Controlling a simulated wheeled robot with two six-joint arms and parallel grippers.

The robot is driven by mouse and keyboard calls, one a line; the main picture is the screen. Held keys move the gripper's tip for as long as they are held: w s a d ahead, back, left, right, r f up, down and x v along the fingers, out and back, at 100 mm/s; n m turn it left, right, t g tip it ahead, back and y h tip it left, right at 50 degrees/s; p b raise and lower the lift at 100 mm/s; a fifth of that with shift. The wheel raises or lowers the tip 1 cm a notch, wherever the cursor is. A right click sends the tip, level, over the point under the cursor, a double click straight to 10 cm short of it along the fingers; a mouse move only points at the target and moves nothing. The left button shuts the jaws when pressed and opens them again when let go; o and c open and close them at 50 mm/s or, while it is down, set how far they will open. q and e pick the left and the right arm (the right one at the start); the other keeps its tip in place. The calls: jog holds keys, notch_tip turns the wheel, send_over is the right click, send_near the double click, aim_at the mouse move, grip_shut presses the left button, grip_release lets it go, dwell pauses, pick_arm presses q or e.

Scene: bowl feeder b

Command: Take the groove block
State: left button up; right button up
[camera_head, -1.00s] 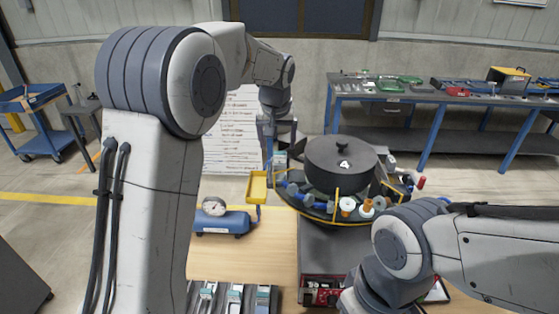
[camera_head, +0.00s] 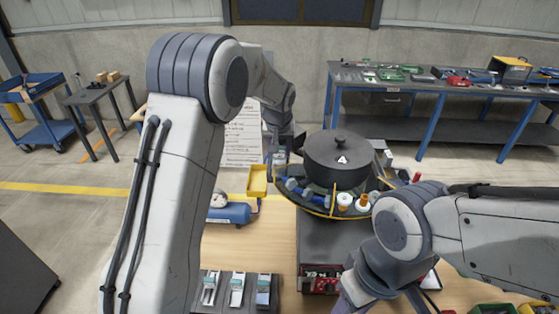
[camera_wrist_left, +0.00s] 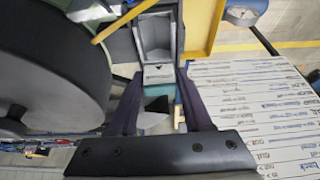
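A grey piece with a channel (camera_wrist_left: 155,42) shows in the left wrist view, just beyond the fingertips, at the edge of the round feeder; I take it for the groove block but cannot be sure. My left gripper (camera_wrist_left: 160,92) is open, its two dark fingers spread, with no part clearly clamped between them. In the head view my left gripper (camera_head: 279,152) hangs at the left rim of the bowl feeder (camera_head: 318,207), and the block is hidden there. My right arm comes in from the right; its fingers are out of view.
A yellow tray (camera_head: 258,181) is at the feeder's left. A blue gauge unit (camera_head: 230,213) and small fixtures (camera_head: 237,291) stand on the wooden table (camera_head: 250,248).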

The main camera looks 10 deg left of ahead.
pick_arm(q)
grip_shut()
